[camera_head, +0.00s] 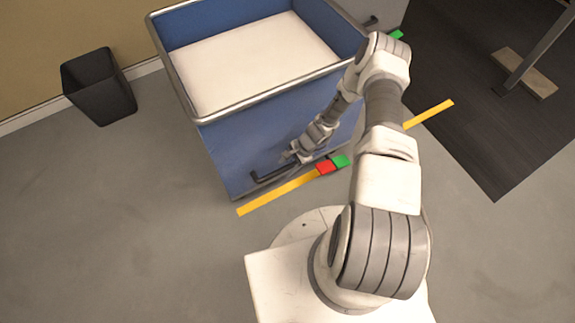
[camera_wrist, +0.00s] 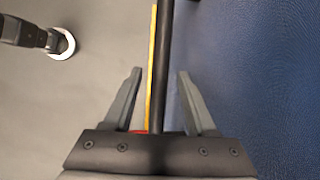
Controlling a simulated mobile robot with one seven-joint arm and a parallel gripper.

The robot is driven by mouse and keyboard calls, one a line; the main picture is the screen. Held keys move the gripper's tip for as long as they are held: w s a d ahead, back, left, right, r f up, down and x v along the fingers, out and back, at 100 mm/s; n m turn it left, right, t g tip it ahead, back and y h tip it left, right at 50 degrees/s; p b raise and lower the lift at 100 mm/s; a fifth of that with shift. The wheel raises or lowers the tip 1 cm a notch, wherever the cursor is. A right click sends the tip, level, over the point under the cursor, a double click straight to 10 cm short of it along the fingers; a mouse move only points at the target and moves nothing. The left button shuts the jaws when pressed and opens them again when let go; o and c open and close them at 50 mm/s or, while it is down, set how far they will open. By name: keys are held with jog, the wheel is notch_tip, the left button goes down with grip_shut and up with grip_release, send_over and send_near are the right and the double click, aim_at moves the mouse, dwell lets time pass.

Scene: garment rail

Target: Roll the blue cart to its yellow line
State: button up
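The blue cart (camera_head: 225,150) has a grey metal rim and a pale inside, and stands upright at the upper middle. A black handle bar (camera_head: 268,177) sits low on its near side. The yellow line (camera_head: 275,193) runs diagonally along the floor close to the cart's near bottom edge; my arm hides part of it. My gripper (camera_head: 291,156) is at the handle. In the wrist view, my gripper (camera_wrist: 160,73) is open with the black bar (camera_wrist: 163,65) between its fingers, gaps showing on both sides. The blue cart wall (camera_wrist: 255,80) fills the right side there.
A black bin (camera_head: 98,88) stands left by the wall. A dark mat (camera_head: 480,110) with a wooden-footed stand (camera_head: 527,74) lies right. Floor at left is clear.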

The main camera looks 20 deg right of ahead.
jog(key=shift+r, duration=0.1)
jog(key=p+v, duration=0.5)
jog(key=v, duration=1.2)
jog(key=shift+r, duration=0.2)
